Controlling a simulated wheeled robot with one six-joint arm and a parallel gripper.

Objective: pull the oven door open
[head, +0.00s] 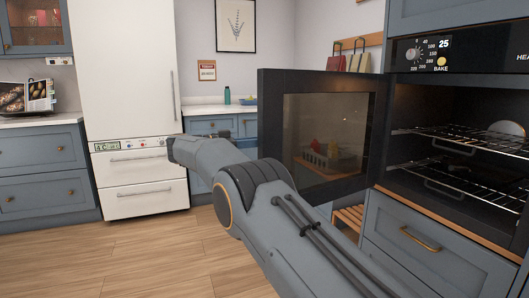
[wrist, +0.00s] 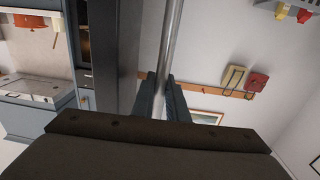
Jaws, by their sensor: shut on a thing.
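The oven door (head: 278,130) is dark with a glass window and stands wide open, swung out to the left of the oven cavity (head: 465,120). Its inner face is toward the head camera; the handle side is hidden there. In the wrist view the door's dark edge (wrist: 118,60) runs beside the metal bar handle (wrist: 171,35). My gripper (wrist: 161,88) has a finger on each side of the handle and is shut on it. In the head view my gripper is hidden; only my arm shows.
Inside the oven are wire racks (head: 470,140). A drawer with a brass handle (head: 420,240) is below it. A white fridge (head: 125,80) stands at the left. A wooden hook rail (wrist: 210,84) with hanging items is on the wall. Wooden floor (head: 130,255) at the left is clear.

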